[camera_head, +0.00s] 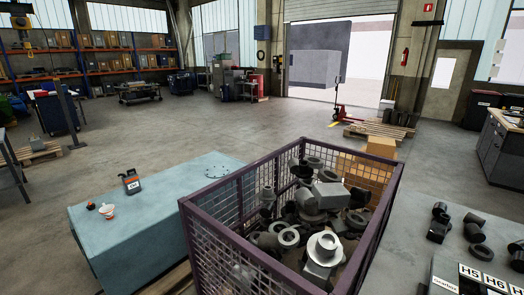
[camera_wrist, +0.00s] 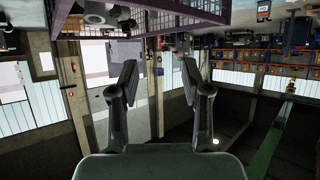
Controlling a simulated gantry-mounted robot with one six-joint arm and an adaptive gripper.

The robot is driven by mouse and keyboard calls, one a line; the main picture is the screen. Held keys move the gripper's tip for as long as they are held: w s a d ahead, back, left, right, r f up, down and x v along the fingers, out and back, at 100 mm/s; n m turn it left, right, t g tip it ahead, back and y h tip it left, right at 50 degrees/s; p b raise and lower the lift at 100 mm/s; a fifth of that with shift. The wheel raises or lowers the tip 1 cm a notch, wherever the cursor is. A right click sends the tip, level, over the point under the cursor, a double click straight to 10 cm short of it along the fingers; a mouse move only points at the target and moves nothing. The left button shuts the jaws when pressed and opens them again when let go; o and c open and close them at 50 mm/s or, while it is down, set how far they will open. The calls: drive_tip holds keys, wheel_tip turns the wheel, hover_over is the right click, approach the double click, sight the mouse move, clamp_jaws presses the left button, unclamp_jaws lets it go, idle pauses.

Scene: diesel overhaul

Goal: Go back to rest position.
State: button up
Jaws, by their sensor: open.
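My gripper (camera_wrist: 159,78) shows in the wrist view with its two fingers spread wide apart. Nothing is between the fingers. The wrist view is upside down, with the hall's windows and doorway behind the fingers. In the head view my gripper and arm do not show. A purple mesh crate (camera_head: 222,238) full of dark metal parts stands at the front centre of the head view. Its mesh wall also shows at the top of the wrist view (camera_wrist: 190,8). My gripper is apart from the crate and touches nothing visible.
A pale blue block (camera_head: 150,235) left of the crate carries an orange-black device (camera_head: 131,182) and a small funnel-like item (camera_head: 107,211). A grey table (camera_head: 425,222) at right holds several dark parts and labelled plates. A red pallet jack (camera_head: 345,114) stands near the doorway. The middle floor is clear.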

wheel_tip(320, 180, up, 28)
drive_tip(key=a+p, duration=0.2)
drive_tip(key=p, duration=2.5)
drive_tip(key=shift+s+f+y, duration=0.15)
drive_tip(key=shift+s+y, duration=0.15)
drive_tip(key=shift+s, duration=0.1)
